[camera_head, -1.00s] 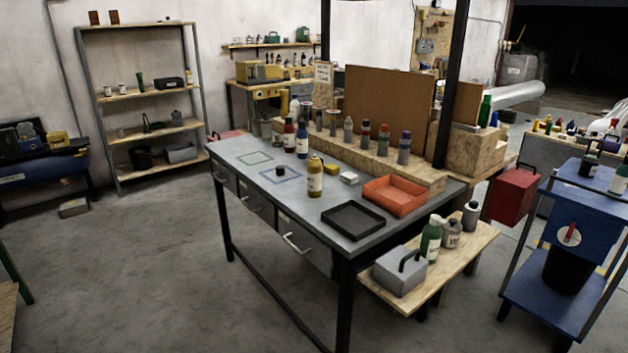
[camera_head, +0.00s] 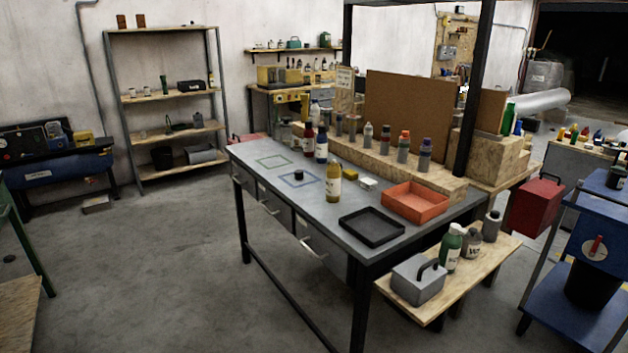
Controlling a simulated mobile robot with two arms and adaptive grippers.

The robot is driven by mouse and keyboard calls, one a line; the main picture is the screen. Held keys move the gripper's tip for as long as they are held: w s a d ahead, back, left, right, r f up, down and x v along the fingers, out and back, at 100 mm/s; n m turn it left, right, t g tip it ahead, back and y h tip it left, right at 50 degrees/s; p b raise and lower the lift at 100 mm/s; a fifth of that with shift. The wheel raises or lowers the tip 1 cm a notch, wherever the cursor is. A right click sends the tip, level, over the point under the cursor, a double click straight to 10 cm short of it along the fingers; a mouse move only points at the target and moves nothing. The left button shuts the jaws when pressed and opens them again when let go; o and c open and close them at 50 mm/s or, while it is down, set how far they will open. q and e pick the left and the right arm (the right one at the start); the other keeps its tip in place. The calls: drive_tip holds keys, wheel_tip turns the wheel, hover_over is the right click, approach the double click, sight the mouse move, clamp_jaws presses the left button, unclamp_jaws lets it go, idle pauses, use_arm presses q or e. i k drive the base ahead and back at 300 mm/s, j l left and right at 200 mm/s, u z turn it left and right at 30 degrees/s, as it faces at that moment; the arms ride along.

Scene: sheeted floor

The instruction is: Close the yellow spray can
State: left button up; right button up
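A yellow spray can (camera_head: 333,183) stands upright on the grey workbench (camera_head: 262,180), near its front edge. Its top looks narrow and no separate cap shows on it. A small black round object, possibly a cap (camera_head: 298,175), lies to its left, by the blue outlined square on the bench. A red bottle (camera_head: 308,144) and a blue bottle (camera_head: 321,146) stand behind. Neither of my grippers is in view.
A black tray (camera_head: 371,228) and an orange tray (camera_head: 415,203) lie on the bench's right part. A yellow block (camera_head: 350,174) and a white block (camera_head: 368,183) sit near the can. A wooden side shelf holds a grey box (camera_head: 417,279) and bottles. The floor left of the bench is open.

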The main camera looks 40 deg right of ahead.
sight(332, 178)
drive_tip(key=i+l+z, duration=0.2)
drive_tip(key=i, duration=0.5)
drive_tip(key=i+j+z, duration=0.1)
drive_tip(key=i+z, duration=0.15)
drive_tip(key=i, duration=0.4)
drive_tip(key=i+j+z, duration=0.2)
drive_tip(key=i, duration=0.5)
